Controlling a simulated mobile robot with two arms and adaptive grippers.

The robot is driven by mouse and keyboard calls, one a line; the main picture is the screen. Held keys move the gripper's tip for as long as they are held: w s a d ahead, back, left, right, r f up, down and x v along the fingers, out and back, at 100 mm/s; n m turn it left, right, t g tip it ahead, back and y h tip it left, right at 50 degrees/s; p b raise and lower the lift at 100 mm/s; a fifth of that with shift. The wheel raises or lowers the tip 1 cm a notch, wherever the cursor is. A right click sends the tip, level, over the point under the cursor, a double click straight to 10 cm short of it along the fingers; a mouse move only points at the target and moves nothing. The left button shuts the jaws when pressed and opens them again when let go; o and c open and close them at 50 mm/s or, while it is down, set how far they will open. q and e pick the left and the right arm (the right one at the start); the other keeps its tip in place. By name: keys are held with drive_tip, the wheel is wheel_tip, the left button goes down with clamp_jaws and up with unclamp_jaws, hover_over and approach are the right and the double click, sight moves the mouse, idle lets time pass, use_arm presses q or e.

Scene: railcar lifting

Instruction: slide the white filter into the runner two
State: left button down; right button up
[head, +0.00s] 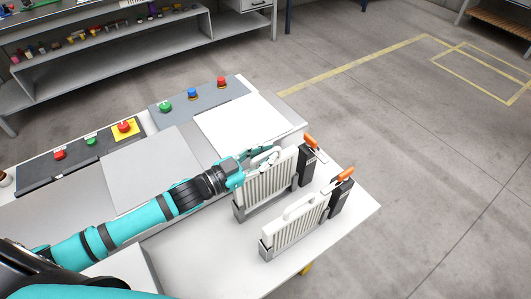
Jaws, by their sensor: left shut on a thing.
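Two white ribbed filters with looped top handles stand upright on the right part of the light table. The far white filter (268,187) stands in or just over a grey runner (239,213) whose dark end block (306,166) carries an orange lever. It shows taller above its runner than the near one. My left gripper (264,157) is shut on the far filter's handle; the fingers partly hide it. The near white filter (293,229) sits low in a second grey runner (266,252) with a dark end block (340,198) and orange lever. My right gripper is out of view.
The table (335,234) ends close to the right of the runners. Panels with a green button (165,107), a red button (221,82) and a yellow-backed red button (123,127) line its back. A grey shelf (140,60) stands behind; the floor at right is clear.

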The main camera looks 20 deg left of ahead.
use_arm(q)
drive_tip(key=shift+f+b, duration=1.05)
drive_tip(key=shift+f, duration=0.55)
drive_tip(key=c, duration=1.3)
unclamp_jaws()
drive_tip(key=shift+o, duration=0.2)
drive_tip(key=v, duration=1.2)
